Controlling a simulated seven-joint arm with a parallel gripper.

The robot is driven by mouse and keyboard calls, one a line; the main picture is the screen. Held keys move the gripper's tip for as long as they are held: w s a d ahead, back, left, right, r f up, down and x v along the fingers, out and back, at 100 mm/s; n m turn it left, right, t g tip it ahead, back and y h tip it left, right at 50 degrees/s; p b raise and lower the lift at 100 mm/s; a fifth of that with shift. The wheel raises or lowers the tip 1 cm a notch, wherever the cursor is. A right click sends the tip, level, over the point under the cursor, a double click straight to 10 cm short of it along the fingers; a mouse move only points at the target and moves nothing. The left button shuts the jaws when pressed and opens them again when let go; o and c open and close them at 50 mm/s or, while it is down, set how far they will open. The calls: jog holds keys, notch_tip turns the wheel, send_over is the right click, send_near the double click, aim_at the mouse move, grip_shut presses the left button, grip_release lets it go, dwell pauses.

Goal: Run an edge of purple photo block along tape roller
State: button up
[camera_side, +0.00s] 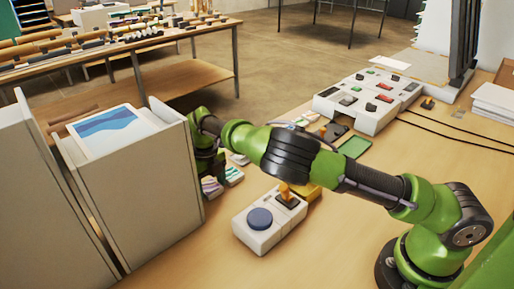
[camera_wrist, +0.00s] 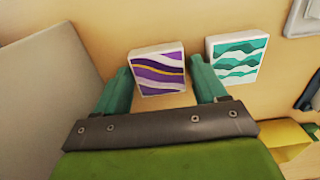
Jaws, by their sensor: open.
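The purple photo block (camera_wrist: 158,72), white-edged with purple, white and gold waves, lies flat on the table in the wrist view. My gripper (camera_wrist: 160,68) is open, with one green finger on each side of the block's near part; contact cannot be told. In the side view the purple block (camera_side: 212,188) lies below my gripper (camera_side: 207,165), whose fingers are mostly hidden. A white unit (camera_side: 250,232) carries a round dark blue disc (camera_side: 260,218), which may be the tape roller; I cannot tell for certain.
A teal-waved photo block (camera_wrist: 237,58) lies just right of my right finger. A tall pale cabinet-like unit (camera_side: 160,185) stands close on the left. A yellow object (camera_side: 312,192) sits beside the white unit. A white button panel (camera_side: 368,102) stands farther back.

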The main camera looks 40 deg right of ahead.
aim_at(210, 187)
jog(key=c, duration=0.7)
jog(key=shift+r, duration=2.55)
